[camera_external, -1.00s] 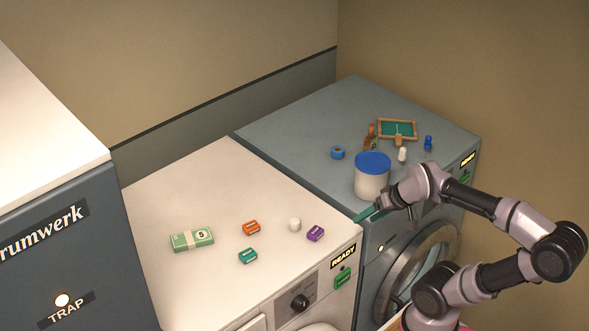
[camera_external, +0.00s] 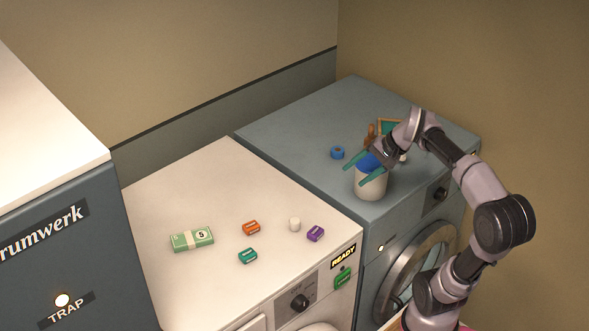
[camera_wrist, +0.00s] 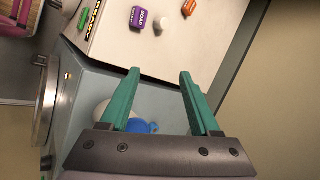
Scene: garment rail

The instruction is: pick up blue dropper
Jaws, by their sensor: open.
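The small blue dropper stood at the back right of the grey machine top a second ago; my arm now hides it in the external view, and I cannot make it out in the wrist view. My gripper (camera_external: 355,176) is open and empty, its green fingers spread over or just in front of the white tub (camera_external: 371,190) with the blue lid (camera_external: 367,160). In the wrist view, the fingers (camera_wrist: 159,73) are apart with nothing between the tips. The blue lid (camera_wrist: 139,127) shows low, between the fingers and close to the palm.
On the grey machine (camera_external: 290,128) are a blue ring (camera_external: 337,152), a brown bottle (camera_external: 370,135) and a framed green tray (camera_external: 385,126), partly hidden. The white machine top holds banknotes (camera_external: 192,239), several small coloured boxes and a white cylinder (camera_external: 295,224). The grey top's left side is clear.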

